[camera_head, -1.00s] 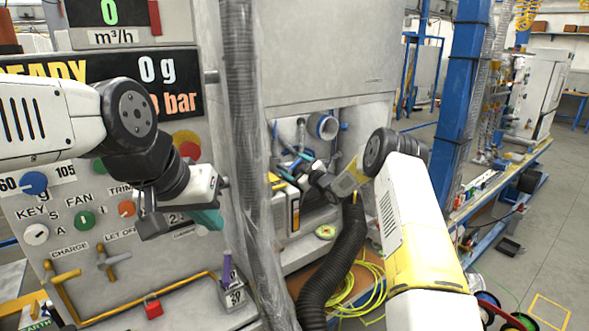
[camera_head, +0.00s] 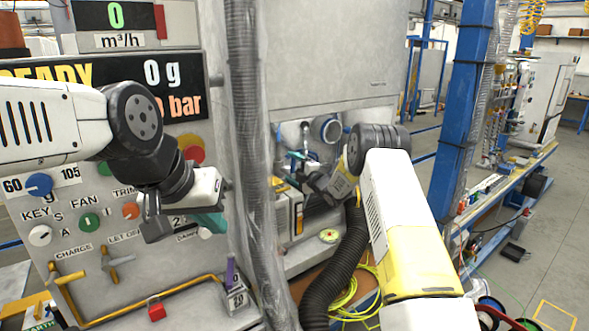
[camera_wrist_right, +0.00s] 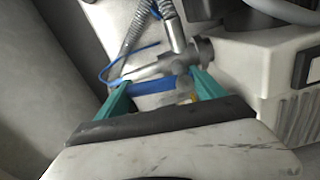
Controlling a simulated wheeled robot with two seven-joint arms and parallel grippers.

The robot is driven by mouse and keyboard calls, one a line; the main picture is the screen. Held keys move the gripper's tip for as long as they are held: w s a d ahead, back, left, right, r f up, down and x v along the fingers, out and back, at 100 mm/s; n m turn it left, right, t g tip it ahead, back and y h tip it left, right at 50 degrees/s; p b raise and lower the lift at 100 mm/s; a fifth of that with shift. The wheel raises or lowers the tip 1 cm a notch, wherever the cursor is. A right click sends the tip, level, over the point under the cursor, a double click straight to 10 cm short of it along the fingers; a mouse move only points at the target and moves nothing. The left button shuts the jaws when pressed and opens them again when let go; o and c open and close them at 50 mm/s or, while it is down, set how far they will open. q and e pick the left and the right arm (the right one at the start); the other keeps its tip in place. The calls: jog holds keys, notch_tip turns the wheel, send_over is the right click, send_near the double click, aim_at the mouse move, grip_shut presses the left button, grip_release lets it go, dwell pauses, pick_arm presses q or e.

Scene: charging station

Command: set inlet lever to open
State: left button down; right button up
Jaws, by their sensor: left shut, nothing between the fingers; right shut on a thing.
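The inlet lever looks to be the blue-handled lever (camera_wrist_right: 154,86) on a grey metal valve fitting (camera_wrist_right: 176,60) in the right wrist view. My right gripper (camera_wrist_right: 158,92) has its teal fingers on either side of the blue handle and is shut on it. In the head view my right gripper (camera_head: 297,164) reaches into the recess of the cabinet, and its wrist hides most of the lever. The lever's exact angle cannot be told. My left gripper (camera_head: 207,222) is shut and empty in front of the control panel.
The control panel (camera_head: 90,220) with knobs stands at left. A plastic-wrapped vertical hose (camera_head: 247,150) stands between my grippers. A black corrugated hose (camera_head: 335,275) runs down below the recess. A white housing (camera_wrist_right: 235,75) is close to the right of my right gripper.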

jog(key=shift+s+a+n, duration=0.1)
jog(key=shift+n, duration=0.5)
jog(key=shift+f, duration=0.1)
jog(key=o, duration=2.1)
jog(key=shift+c, duration=0.2)
jog(key=v, duration=0.7)
jog(key=shift+s, duration=0.35)
jog(key=shift+d, duration=0.25)
